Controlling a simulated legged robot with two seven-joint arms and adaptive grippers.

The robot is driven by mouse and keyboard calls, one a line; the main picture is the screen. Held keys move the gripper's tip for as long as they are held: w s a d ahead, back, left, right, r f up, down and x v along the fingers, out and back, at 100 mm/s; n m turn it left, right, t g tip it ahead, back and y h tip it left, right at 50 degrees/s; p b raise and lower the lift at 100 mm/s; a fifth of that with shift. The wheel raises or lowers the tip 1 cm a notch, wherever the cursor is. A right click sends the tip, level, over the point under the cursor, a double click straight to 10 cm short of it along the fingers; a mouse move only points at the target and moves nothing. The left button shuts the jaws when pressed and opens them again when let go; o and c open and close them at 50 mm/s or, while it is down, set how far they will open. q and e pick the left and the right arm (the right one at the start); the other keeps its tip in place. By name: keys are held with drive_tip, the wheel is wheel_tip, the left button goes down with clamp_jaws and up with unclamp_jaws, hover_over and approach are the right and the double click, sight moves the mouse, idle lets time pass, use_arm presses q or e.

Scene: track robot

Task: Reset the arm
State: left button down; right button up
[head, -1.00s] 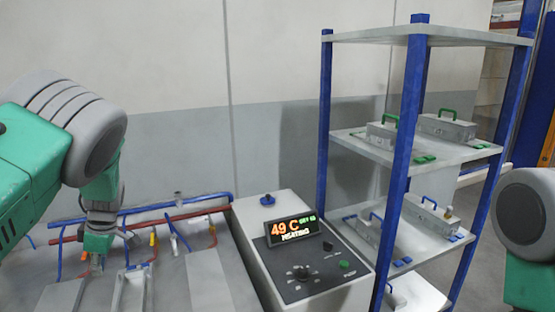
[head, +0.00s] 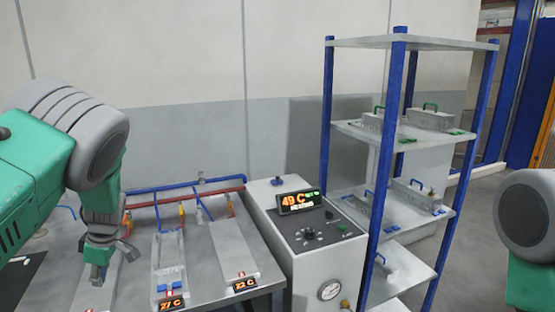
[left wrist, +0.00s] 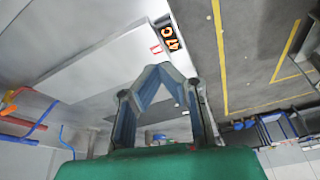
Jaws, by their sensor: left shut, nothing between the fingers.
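My left arm comes in from the left in the head view, with its gripper (head: 99,272) pointing down above the left part of the workbench. The gripper is shut and empty. In the left wrist view its two fingers (left wrist: 160,70) meet at the tips, with nothing between them. My right arm shows only as a grey joint and green link at the right edge of the head view; its gripper is out of view.
A metal workbench (head: 205,284) carries plates, pipes and small displays. A control box (head: 270,210) reading 49 C stands right of it. A blue-posted shelf (head: 425,210) holds several metal boxes. Floor shows behind the shelf at right.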

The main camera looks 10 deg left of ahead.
use_arm(q)
drive_tip(key=s+f, duration=0.1)
drive_tip(key=f, duration=0.1)
drive_tip(key=f+m+b, duration=0.1)
drive_tip(key=f, duration=0.2)
drive_tip(key=s+f+m, duration=0.1)
drive_tip(key=f, duration=0.1)
drive_tip(key=shift+s+a+f+b, duration=0.15)
drive_tip(key=shift+s+f+b, duration=0.15)
drive_tip(key=shift+f+b, duration=0.05)
drive_tip(key=s+d+f+m+b, duration=0.3)
drive_tip(key=s+d+f+m, duration=0.2)
drive_tip(key=s+f, duration=0.25)
drive_tip(key=s+d+f+m+b, duration=0.35)
drive_tip(key=s+f, duration=0.25)
drive_tip(key=f, duration=0.2)
drive_tip(key=s+d+f+m+t+h+b, duration=0.1)
drive_tip(key=s+d+f+m+h+b, duration=0.2)
drive_tip(key=s+d+f+m+b, duration=0.3)
drive_tip(key=shift+s+d+f+m+t+h, duration=0.35)
drive_tip(key=shift+s+d+f+m, duration=0.25)
drive_tip(key=shift+s+d+m, duration=3.3)
use_arm(e)
wheel_tip(320, 180, down, 14)
drive_tip(key=a, duration=0.1)
drive_tip(key=shift+w, duration=0.25)
